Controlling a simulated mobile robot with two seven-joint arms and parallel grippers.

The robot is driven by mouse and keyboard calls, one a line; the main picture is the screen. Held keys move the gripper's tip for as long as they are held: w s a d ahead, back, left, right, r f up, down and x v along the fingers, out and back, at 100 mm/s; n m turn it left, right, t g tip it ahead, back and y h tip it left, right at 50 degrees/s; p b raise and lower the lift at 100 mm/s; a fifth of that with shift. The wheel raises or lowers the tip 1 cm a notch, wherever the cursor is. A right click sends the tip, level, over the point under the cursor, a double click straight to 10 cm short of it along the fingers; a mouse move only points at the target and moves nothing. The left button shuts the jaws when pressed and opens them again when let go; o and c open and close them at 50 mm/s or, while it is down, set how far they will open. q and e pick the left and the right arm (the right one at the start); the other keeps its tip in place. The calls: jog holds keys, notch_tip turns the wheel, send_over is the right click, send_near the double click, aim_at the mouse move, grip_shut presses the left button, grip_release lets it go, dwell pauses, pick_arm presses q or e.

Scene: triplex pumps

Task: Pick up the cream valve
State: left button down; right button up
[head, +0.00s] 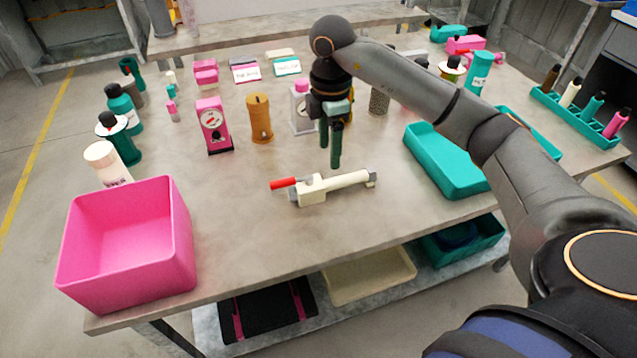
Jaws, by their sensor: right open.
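The cream valve (338,186) lies on the table near the middle, a cream pipe-shaped body with grey ends and a red lever at its left. My right gripper (331,160) is open and points down just behind and above the valve, with its two green fingers apart and nothing between them. I cannot tell its exact height over the table. My left gripper is not in the head view.
A pink bin (128,245) stands at the front left and a teal tray (447,160) lies to the right. A pink gauge (214,125), an orange cylinder (259,118) and several bottles stand behind. The table in front of the valve is clear.

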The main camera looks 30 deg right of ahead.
aim_at(327, 181)
notch_tip(327, 181, down, 10)
jog(key=shift+a+f, duration=0.1)
jog(key=shift+f, duration=0.15)
grip_shut()
dwell(0.6)
jog(key=shift+w+r, duration=0.1)
dwell(0.9)
